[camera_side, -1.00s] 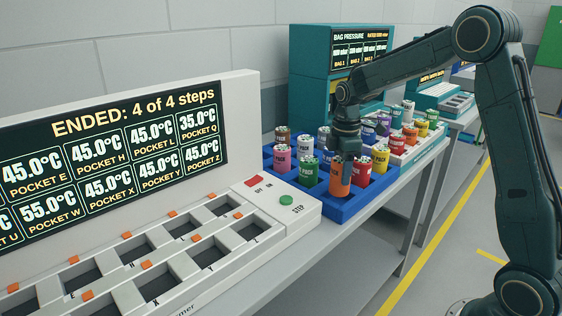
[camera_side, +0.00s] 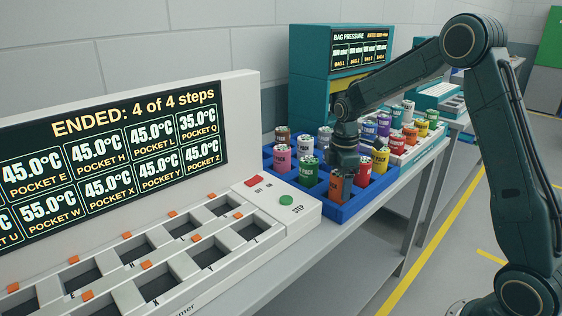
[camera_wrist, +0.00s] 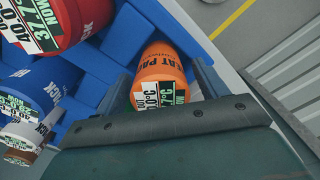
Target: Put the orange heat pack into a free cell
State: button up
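The orange heat pack (camera_side: 340,188) stands upright in the front row of the blue tray (camera_side: 350,211), nearest the side camera. My gripper (camera_side: 343,160) points down over it and hides its upper part in the side view. In the wrist view the orange pack (camera_wrist: 160,72) lies between my two gripper fingers (camera_wrist: 162,92), one close on each side. I cannot tell whether they press on it. The warmer (camera_side: 243,226) at the left has two rows of dark rectangular pockets; those in view look empty.
Green (camera_side: 309,171), pink (camera_side: 280,158), yellow (camera_side: 380,159) and several other packs stand in the tray around the orange one. A red pack (camera_wrist: 62,20) is close in the wrist view. A white rack (camera_side: 425,150) of coloured packs stands behind. The warmer's screen rises at its back.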

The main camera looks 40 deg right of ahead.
jog(key=shift+r, duration=0.15)
notch_tip(320, 180, up, 12)
dwell(0.8)
dwell(0.5)
jog(key=s+a+r+m+t, duration=0.2)
jog(key=s+a+r+m, duration=0.15)
jog(key=s, duration=0.35)
jog(key=s+a+r+m+t, duration=0.1)
jog(key=s+a+r+m, duration=0.15)
jog(key=s+a, duration=0.3)
jog(key=s+a+f+m+t, duration=0.1)
jog(key=s+a+m, duration=0.1)
jog(key=s, duration=0.4)
jog(key=s+a+f+m+t, duration=0.1)
jog(key=s+a+m, duration=0.1)
jog(key=s, duration=0.5)
jog(key=shift+s+f+m+t, duration=0.3)
jog(key=shift+f+m, duration=0.1)
dwell(0.3)
